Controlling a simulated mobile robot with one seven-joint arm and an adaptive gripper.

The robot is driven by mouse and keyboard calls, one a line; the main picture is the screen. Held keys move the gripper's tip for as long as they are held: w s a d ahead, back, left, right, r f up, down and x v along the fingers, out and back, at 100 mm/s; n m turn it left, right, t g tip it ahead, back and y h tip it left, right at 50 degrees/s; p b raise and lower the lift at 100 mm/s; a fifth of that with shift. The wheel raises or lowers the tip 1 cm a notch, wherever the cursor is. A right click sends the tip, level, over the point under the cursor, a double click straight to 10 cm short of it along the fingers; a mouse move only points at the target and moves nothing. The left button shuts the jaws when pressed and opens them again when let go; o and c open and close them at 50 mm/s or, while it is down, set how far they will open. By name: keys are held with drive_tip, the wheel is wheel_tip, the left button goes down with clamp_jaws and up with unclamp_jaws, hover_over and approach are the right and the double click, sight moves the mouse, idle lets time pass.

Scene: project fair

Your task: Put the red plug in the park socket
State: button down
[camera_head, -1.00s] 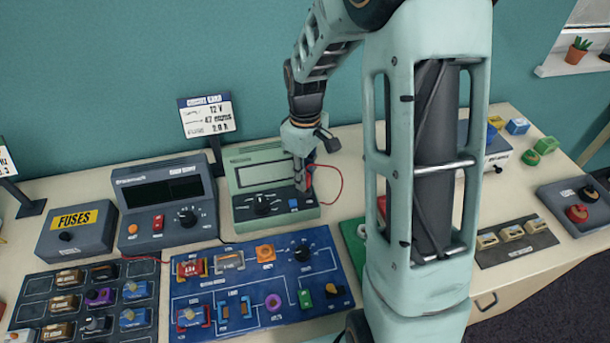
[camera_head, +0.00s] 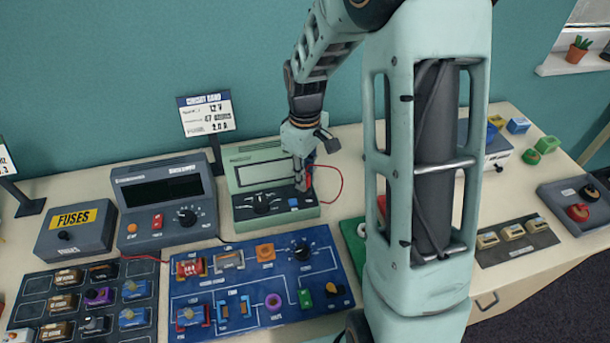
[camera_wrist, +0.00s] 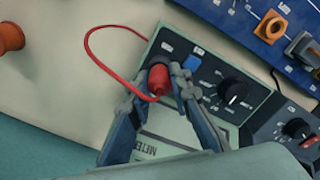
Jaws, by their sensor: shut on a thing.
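The red plug (camera_wrist: 158,82) is between the two fingers of my gripper (camera_wrist: 161,75) in the wrist view. My gripper is shut on it. A red lead (camera_wrist: 90,47) loops from the plug out over the table. The plug's front end is at a dark round socket (camera_wrist: 158,61) on the pale green meter (camera_wrist: 178,128); I cannot tell how deep it sits. In the head view my gripper (camera_head: 304,184) is down at the right end of the meter (camera_head: 243,211), and the plug is mostly hidden by the fingers. No park label is readable.
A blue socket (camera_head: 293,202) and a black dial (camera_head: 261,204) are close to my gripper on the meter. A dark grey bench unit (camera_head: 165,205) stands left of the meter. A blue circuit board (camera_head: 250,297) lies in front. Bare table shows right of the meter.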

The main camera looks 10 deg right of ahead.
drive_tip(key=shift+f+b, duration=0.5)
drive_tip(key=shift+f, duration=0.2)
idle(0.4)
drive_tip(key=c, duration=1.7)
unclamp_jaws()
drive_tip(key=shift+o, duration=0.2)
drive_tip(key=o, duration=0.4)
drive_tip(key=shift+o, duration=0.2)
drive_tip(key=shift+r, duration=0.15)
drive_tip(key=shift+r+p, duration=2.95)
drive_tip(key=shift+r, duration=0.95)
